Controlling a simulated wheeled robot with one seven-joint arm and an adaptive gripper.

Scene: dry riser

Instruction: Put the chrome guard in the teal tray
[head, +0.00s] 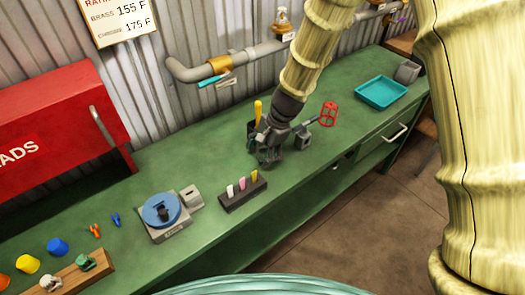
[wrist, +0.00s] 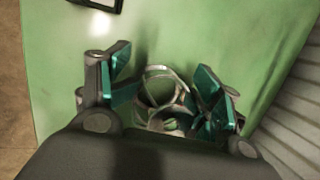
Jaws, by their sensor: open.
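The chrome guard (wrist: 163,84), a shiny open cage of rings and bars, shows between my fingers in the wrist view. My gripper (wrist: 168,100) is open, with one teal-padded finger on each side of it. I cannot tell whether a pad touches it. In the head view my gripper (head: 268,157) is low over the middle of the green bench; the guard there is mostly hidden by the fingers. The teal tray (head: 381,92) lies at the bench's far right and looks empty.
A red cage (head: 329,114) on a grey stand is right of my gripper. A dark holder with coloured pieces (head: 243,191) is in front. A blue-topped device (head: 160,210) stands left. A grey bin (head: 407,72) is beside the tray. Pipes (head: 240,62) run along the wall.

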